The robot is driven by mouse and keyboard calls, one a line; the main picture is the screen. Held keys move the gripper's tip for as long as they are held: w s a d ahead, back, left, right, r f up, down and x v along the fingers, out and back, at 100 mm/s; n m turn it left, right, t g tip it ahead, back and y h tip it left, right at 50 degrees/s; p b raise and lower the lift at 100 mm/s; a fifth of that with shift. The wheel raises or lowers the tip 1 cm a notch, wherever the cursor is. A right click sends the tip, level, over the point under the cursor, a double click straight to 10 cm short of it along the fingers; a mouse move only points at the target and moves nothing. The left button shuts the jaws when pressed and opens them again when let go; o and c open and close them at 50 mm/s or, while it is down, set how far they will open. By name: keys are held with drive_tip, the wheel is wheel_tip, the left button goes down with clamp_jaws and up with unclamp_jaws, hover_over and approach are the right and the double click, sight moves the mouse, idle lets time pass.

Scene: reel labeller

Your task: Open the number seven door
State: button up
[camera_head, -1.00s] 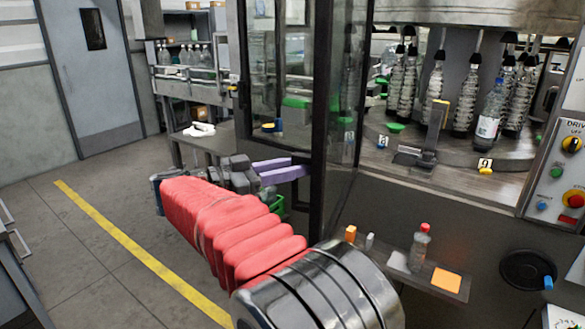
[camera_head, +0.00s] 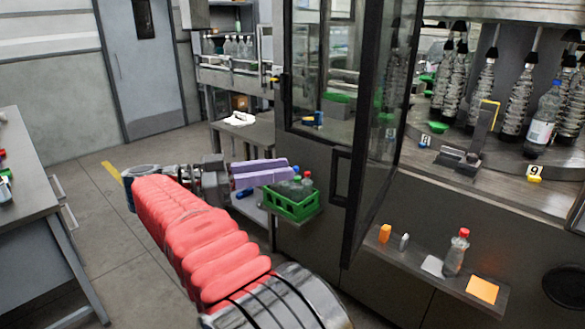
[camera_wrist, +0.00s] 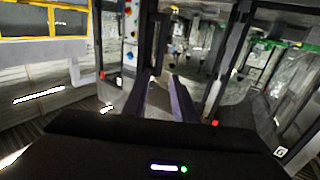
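A dark-framed glass door (camera_head: 381,130) stands swung out from the machine on the right of the head view. A dark rectangular handle (camera_head: 341,176) shows at its left side. Another glass panel (camera_head: 315,70) is to its left. I cannot read a seven on either, so I cannot tell which is number seven. My gripper (camera_head: 291,169) has purple fingers pointing right, with its tips left of the handle and apparently clear of it. The wrist view shows the two fingers (camera_wrist: 161,78) apart, with nothing visible between them.
A green crate (camera_head: 292,207) with bottles sits just beyond and below my fingers. A small ledge (camera_head: 400,258) with a red-capped bottle (camera_head: 457,252) juts out at right. A yellow number 9 marker (camera_head: 534,174) stands on the machine deck. A grey bench (camera_head: 45,215) is at left; floor between is clear.

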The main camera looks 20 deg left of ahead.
drive_tip(key=shift+s+a, duration=0.2)
